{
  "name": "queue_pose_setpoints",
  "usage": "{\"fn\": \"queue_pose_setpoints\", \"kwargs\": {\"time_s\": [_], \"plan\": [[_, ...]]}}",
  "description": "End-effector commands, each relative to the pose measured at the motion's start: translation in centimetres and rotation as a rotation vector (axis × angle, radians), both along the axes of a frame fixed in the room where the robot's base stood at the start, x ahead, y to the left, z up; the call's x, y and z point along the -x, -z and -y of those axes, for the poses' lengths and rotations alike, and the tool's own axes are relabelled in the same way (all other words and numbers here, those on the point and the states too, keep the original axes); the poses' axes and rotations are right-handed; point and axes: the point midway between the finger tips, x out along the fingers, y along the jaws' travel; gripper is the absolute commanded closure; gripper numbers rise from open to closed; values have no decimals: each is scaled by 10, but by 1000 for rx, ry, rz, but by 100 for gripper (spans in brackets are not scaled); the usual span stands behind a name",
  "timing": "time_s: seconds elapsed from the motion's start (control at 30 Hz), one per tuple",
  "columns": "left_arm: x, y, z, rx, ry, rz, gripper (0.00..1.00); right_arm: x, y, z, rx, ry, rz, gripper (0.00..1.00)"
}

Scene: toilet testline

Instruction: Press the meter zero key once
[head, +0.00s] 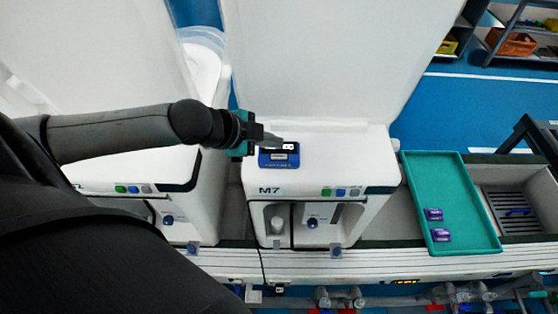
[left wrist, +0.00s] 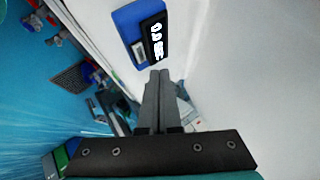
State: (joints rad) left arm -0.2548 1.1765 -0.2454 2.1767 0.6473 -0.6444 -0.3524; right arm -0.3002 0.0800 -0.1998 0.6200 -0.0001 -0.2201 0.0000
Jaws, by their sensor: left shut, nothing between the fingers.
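The meter is a small blue box (head: 279,160) lying on top of the white unit marked M7, with a lit display in a dark band. A pale label or key shows below the display, too small to tell which. In the left wrist view the meter (left wrist: 128,19) is just beyond my fingertips, its lit digits (left wrist: 156,38) sideways and not clearly legible. My left gripper (head: 282,141) is shut and empty, its tips at the meter's back edge. I cannot tell whether they touch it; in the left wrist view the fingers (left wrist: 160,73) are together. My right gripper is not in view.
The M7 unit (head: 350,165) has a tall white panel (head: 310,60) behind it and coloured buttons on its front edge. A green tray (head: 430,180) with small purple items (head: 433,214) stands to the right. The M7 top right of the meter is clear.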

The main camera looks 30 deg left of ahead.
Motion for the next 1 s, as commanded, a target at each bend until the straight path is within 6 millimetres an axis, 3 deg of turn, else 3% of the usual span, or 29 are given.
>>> {"fn": "queue_pose_setpoints", "kwargs": {"time_s": [0.2,1.0], "plan": [[-1,15,0,0,0,3,100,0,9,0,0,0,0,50],[-1,15,0,0,-1,2,100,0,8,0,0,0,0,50]]}}
